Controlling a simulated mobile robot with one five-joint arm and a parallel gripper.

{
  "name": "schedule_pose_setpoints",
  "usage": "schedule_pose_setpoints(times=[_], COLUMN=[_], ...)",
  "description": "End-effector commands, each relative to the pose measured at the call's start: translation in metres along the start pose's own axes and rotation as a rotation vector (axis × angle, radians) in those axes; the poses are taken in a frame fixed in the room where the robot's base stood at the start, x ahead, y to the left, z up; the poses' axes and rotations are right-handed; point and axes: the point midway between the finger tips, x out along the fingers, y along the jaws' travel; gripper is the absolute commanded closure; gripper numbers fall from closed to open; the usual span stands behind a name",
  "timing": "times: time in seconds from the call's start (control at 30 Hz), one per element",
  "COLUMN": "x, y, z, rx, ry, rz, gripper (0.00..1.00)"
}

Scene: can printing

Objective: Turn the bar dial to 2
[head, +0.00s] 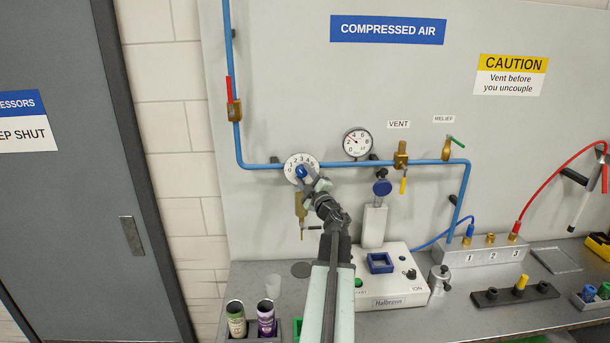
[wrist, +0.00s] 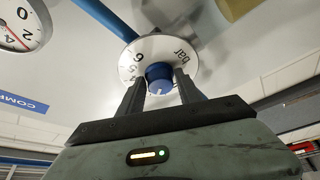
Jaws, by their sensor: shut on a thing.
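The bar dial (head: 291,167) is a white numbered disc with a blue knob (head: 301,171), on the blue pipe at the left of the panel in the head view. In the wrist view the dial's disc (wrist: 183,52) shows "bar" and the digits 4, 5 and 6. My gripper (head: 306,177) reaches up to the dial. In the wrist view its two dark fingers stand on either side of the blue knob (wrist: 159,78), shut on it. The knob carries a small white mark at its lower edge. My gripper hides part of the dial in the head view.
A pressure gauge (head: 357,142) is right of the dial, its needle at upper left. The blue pipe (head: 262,166) runs along the panel. A red-handled valve (head: 234,110) is upper left, a vent valve (head: 401,155) right. A white Halbrenn machine (head: 400,300) stands on the bench below.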

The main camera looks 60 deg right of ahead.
Motion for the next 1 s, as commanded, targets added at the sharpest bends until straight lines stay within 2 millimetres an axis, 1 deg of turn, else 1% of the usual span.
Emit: schedule_pose_setpoints(times=[0.3,0.33,0.37,0.4,0.67,0.77,0.87,1.0], x=[0.000,0.000,0.000,0.000,0.000,-0.004,-0.015,-0.041], y=[-0.002,-0.002,-0.002,-0.002,-0.001,-0.001,-0.002,-0.003], z=[-0.002,-0.002,-0.002,-0.002,-0.001,-0.001,-0.001,-0.002], rx=[-0.004,-0.004,-0.004,-0.003,-0.002,-0.001,-0.002,-0.003], ry=[0.005,0.005,0.005,0.005,0.003,0.002,0.000,0.001], rz=[-0.004,-0.004,-0.004,-0.004,-0.002,-0.001,-0.001,-0.001], gripper=[0.99,0.56,0.48,0.44,0.44,0.44,0.44,0.44])
